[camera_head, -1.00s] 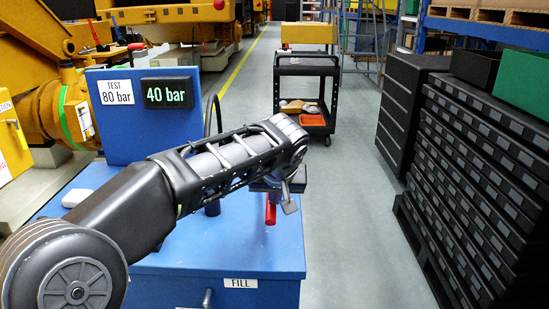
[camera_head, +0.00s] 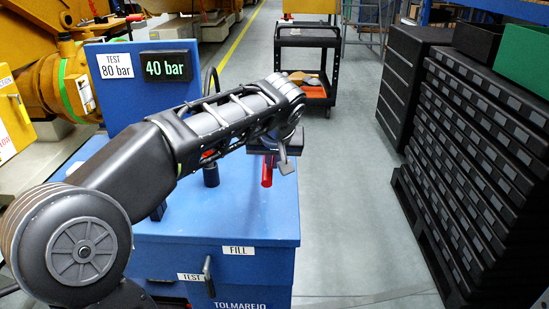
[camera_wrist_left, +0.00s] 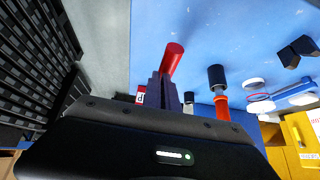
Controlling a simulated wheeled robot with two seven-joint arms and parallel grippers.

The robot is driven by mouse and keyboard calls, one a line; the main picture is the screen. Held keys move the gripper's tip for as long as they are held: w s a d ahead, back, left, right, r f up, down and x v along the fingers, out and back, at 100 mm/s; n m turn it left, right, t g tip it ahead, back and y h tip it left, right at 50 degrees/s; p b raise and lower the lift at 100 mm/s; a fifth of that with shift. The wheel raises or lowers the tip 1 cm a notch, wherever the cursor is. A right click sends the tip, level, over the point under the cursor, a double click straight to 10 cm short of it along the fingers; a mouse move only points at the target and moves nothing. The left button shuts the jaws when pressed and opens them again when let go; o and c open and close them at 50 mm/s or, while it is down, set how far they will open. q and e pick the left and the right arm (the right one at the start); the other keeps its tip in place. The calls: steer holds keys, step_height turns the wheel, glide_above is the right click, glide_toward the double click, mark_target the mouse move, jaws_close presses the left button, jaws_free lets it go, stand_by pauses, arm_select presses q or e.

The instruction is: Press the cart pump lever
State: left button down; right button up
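The blue pump cart (camera_head: 240,215) stands in front of me. Its red lever handle (camera_head: 267,172) sticks out below my left gripper (camera_head: 276,150), and in the left wrist view the red handle (camera_wrist_left: 173,60) rises from the dark fingers (camera_wrist_left: 163,90). The fingers sit close together and look shut on the handle; the contact itself is partly hidden. The lever's base is not clearly seen. The black display (camera_head: 166,66) reads 40 bar, beside a label (camera_head: 115,66) reading TEST 80 bar. My right gripper is not in view.
A small valve handle (camera_head: 208,276) sits on the cart's front between TEST and FILL labels. A black post (camera_head: 211,174) stands left of the lever. A black trolley (camera_head: 308,55) stands behind, black drawer racks (camera_head: 480,165) at right. The floor between is clear.

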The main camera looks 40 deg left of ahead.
arm_select(q)
steer(key=v, duration=1.1)
steer(key=shift+f, duration=0.15)
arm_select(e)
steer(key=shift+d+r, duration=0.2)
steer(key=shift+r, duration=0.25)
arm_select(q)
steer(key=shift+d, duration=0.15)
stand_by(0.6)
